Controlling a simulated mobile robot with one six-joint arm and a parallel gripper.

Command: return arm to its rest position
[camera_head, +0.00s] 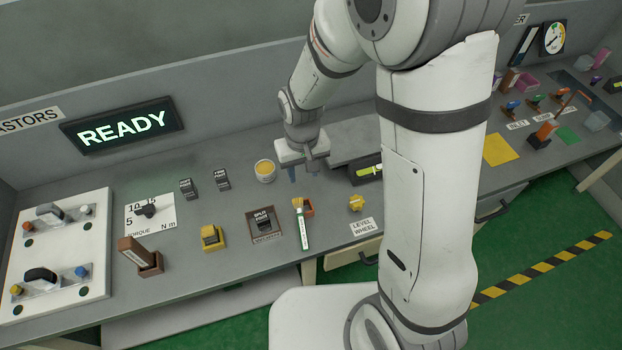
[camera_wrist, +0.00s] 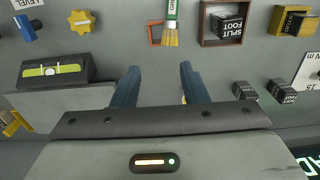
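My gripper (camera_head: 302,171) hangs over the bench's middle, fingers pointing down, in the head view. It also shows in the wrist view (camera_wrist: 159,68), where its two blue fingers are spread with nothing between them. It is open and empty. A brush with a green and white handle and pale bristles (camera_head: 298,205) lies on the bench just in front of the gripper. In the wrist view the brush (camera_wrist: 170,38) is beyond the fingertips and apart from them. My arm's large links hide part of the bench to the right.
Near the gripper are a round tub (camera_head: 265,170), a spirit level (camera_head: 367,171), a yellow level wheel (camera_head: 356,203) and a framed split foot block (camera_head: 266,222). A lit READY sign (camera_head: 122,125) is on the back wall. Green floor (camera_head: 540,300) is open at right.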

